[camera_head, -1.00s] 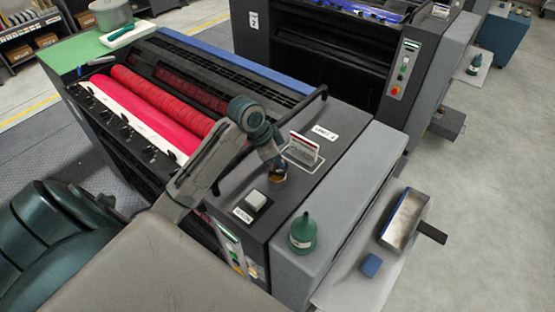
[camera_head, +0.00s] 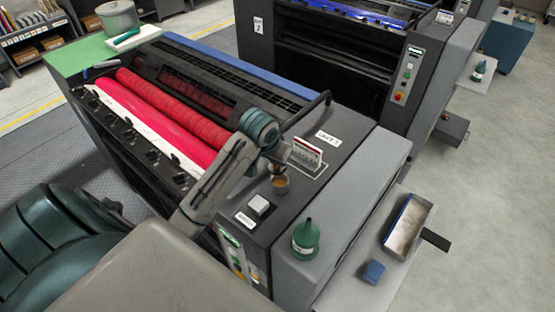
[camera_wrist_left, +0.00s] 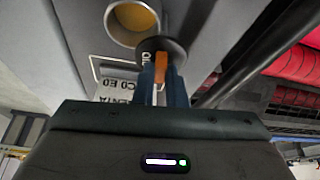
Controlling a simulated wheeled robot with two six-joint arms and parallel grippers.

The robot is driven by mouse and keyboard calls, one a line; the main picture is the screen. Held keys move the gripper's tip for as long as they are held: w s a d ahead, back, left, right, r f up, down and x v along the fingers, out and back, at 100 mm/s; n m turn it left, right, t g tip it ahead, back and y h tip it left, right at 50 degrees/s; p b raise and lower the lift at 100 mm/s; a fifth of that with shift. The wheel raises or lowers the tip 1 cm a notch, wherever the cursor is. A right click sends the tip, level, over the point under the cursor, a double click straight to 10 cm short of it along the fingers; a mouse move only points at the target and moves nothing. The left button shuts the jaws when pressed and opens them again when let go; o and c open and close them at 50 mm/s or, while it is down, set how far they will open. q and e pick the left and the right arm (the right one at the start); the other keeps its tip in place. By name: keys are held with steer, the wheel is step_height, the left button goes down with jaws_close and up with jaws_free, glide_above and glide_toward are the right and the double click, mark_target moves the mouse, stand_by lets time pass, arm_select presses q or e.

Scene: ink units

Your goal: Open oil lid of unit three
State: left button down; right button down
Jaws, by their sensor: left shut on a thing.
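Unit three is the near dark press (camera_head: 345,165) with red rollers and a label that seems to read "UNIT 3". On its top, the round oil port (camera_head: 280,184) stands open, with amber oil inside; the port also shows in the left wrist view (camera_wrist_left: 134,20). My left gripper (camera_head: 277,168) is above the port in the head view. In the left wrist view, my left gripper (camera_wrist_left: 162,82) is shut on the oil lid (camera_wrist_left: 160,47), a dark disc with an orange tab. The lid is beside the opening in that view, not covering it. My right gripper is not in view.
A green oil bottle (camera_head: 305,240) stands on the grey side cover. A tray (camera_head: 409,222) and a blue block (camera_head: 374,272) are on the side shelf. A dark bar (camera_head: 308,110) rises behind the port.

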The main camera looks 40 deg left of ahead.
arm_select(q)
steer(key=shift+n, duration=0.3)
steer(key=c, duration=1.5)
jaws_free()
